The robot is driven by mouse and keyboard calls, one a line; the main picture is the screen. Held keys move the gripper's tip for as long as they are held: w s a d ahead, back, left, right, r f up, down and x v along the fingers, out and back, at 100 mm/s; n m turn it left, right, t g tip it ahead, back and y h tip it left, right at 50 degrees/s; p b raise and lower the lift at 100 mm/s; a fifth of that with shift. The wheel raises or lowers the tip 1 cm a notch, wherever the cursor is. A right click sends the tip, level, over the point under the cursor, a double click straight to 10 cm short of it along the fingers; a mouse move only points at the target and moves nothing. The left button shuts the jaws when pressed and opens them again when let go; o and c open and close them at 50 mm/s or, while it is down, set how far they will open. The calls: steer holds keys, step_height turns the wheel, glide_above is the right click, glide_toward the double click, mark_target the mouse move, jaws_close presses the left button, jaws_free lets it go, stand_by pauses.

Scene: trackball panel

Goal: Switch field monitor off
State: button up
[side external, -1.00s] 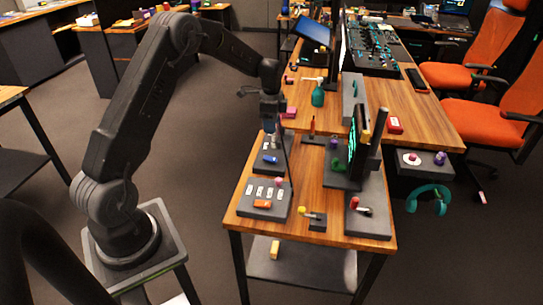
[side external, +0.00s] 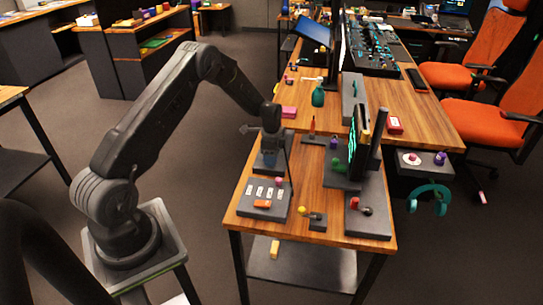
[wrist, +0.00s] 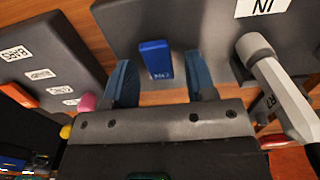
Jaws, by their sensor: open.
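A blue switch (wrist: 156,59) with small white marks on its lower end sits on a dark grey panel (wrist: 120,28). In the wrist view my gripper (wrist: 162,82) is open, one blue-grey finger on each side of the switch, with gaps between. In the side view my gripper (side external: 269,160) is low over the panel near the table's left edge and hides the switch. A monitor with green traces (side external: 353,146) stands upright on a dark base to the right. I cannot tell which control belongs to the field monitor.
A labelled panel (wrist: 22,28) with an orange control (wrist: 18,95) and a pink knob (wrist: 88,102) lies beside the switch panel. A grey lever (wrist: 275,85) stands close at right in the wrist view. A yellow-knobbed control (side external: 302,210) is near the front.

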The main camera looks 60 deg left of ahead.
steer(key=c, duration=0.9)
steer(key=shift+t+h, duration=0.4)
steer(key=o, duration=0.9)
steer(key=shift+r, duration=0.1)
step_height(320, 180, up, 14)
steer(key=s+a, duration=0.1)
